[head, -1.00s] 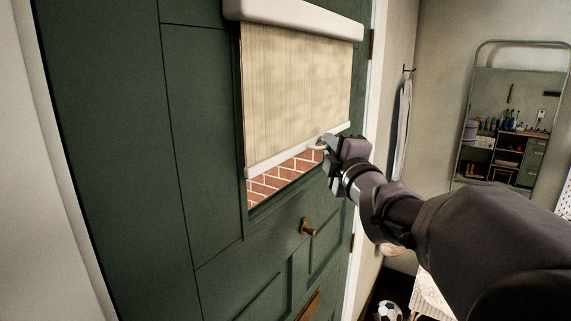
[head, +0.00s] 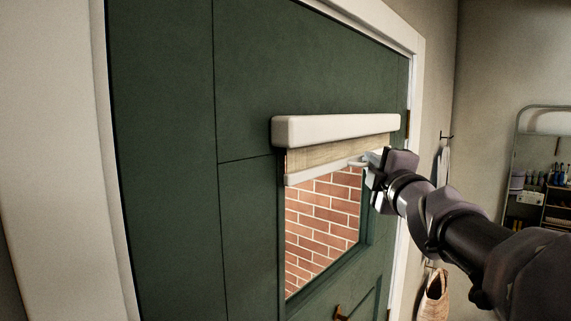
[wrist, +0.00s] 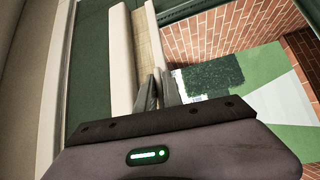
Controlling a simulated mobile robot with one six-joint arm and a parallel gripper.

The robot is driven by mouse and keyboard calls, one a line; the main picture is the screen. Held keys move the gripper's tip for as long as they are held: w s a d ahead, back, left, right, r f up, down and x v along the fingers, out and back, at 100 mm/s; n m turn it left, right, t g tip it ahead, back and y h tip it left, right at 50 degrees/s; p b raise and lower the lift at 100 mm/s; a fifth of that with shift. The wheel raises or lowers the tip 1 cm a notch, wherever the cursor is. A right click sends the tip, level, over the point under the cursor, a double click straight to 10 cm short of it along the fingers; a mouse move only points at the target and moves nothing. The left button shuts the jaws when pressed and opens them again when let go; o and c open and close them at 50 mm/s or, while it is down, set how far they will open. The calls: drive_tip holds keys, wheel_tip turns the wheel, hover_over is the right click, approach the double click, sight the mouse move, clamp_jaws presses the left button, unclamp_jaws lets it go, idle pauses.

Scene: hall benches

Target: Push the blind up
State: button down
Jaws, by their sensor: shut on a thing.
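The beige roller blind (head: 318,157) hangs from a white housing (head: 335,130) on the green door. Only a short strip of its fabric shows, with a white bottom bar (head: 318,174) along its lower edge. Below it the window is uncovered and shows a brick wall. My gripper (head: 366,162) is shut at the right part of the bottom bar, on its pull. In the wrist view the fingers (wrist: 157,92) meet close together beside the blind (wrist: 149,45) and the housing (wrist: 121,60); they hide most of the pull.
The green door (head: 165,150) has a knob (head: 341,314) low down. A white frame (head: 420,75) runs along the door's right side. A bag (head: 435,296) hangs right of the door, below my arm. A mirror (head: 540,170) stands at the far right.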

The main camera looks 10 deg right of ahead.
drive_tip(key=c, duration=1.5)
unclamp_jaws()
drive_tip(key=shift+w+f, duration=0.1)
drive_tip(key=shift+s+a+f+b, duration=0.1)
drive_tip(key=shift+s+a+f, duration=0.25)
drive_tip(key=shift+s, duration=2.5)
drive_tip(key=shift+s+a+f+b, duration=0.15)
drive_tip(key=shift+s+a+f, duration=0.25)
drive_tip(key=shift+s, duration=2.5)
drive_tip(key=shift+s+a+f+b, duration=0.1)
drive_tip(key=shift+s+a+f, duration=0.25)
drive_tip(key=shift+s, duration=2.5)
